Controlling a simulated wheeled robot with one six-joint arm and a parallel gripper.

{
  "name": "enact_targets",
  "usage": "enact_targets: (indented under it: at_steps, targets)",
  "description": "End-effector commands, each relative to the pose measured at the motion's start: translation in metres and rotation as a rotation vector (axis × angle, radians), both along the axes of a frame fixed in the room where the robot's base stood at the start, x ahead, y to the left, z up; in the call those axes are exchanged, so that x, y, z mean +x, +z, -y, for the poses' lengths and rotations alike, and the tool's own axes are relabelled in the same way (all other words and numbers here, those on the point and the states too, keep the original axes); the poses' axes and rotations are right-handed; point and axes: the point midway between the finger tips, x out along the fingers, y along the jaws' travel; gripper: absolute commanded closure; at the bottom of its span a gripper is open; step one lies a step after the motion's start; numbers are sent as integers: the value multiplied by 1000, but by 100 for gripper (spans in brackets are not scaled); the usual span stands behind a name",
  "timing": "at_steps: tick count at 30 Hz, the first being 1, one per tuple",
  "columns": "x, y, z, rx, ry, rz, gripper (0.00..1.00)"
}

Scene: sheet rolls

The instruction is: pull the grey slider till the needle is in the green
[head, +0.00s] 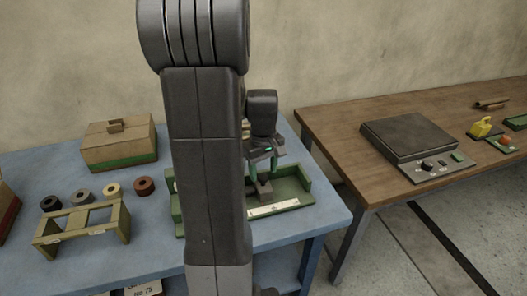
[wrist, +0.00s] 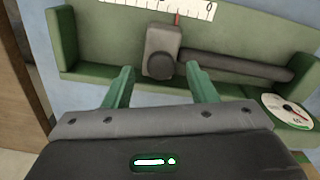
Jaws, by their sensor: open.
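The grey slider (wrist: 161,48) is a block with a round knob, sitting in a green tray-like fixture (wrist: 90,50). A dark bar runs right from it. A thin red pointer stands above it at a white numbered scale (wrist: 150,5). A round white dial (wrist: 283,110) with green and red parts is at the right; its needle's reading is too small to tell. My gripper (wrist: 161,85) is open, its green fingers apart, on the near side of the slider, not visibly closed on it. In the head view my gripper (head: 263,160) is above the slider (head: 264,191); my arm hides the fixture's left part.
The fixture stands on a blue table (head: 110,190). Left are a cardboard box (head: 119,143), several small rolls (head: 82,194) and a wooden stand (head: 85,228). A brown table (head: 350,140) at the right carries a dark scale-like device (head: 408,136) and a yellow object (head: 480,127).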

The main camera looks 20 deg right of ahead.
Motion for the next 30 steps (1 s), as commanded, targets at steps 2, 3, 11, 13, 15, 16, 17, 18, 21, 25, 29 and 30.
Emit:
enact_targets:
  at_steps: [2,3,11,13,15,16,17,18,21,25,29,30]
  targets:
    - [0,17,0,-1,0,6,48]
    - [1,25,0,-1,0,6,48]
    - [1,85,1,-2,0,6,48]
    - [1,98,1,-1,0,6,48]
    - [0,108,0,-2,-1,5,48]
    - [0,112,1,-2,-1,4,48]
    - [0,115,1,-1,-1,3,48]
    - [0,119,1,-1,-1,3,48]
    - [0,124,0,-1,-1,1,48]
    - [0,126,0,-1,-1,1,48]
    - [0,125,0,-1,-1,0,48]
    - [0,125,0,-1,-1,0,48]
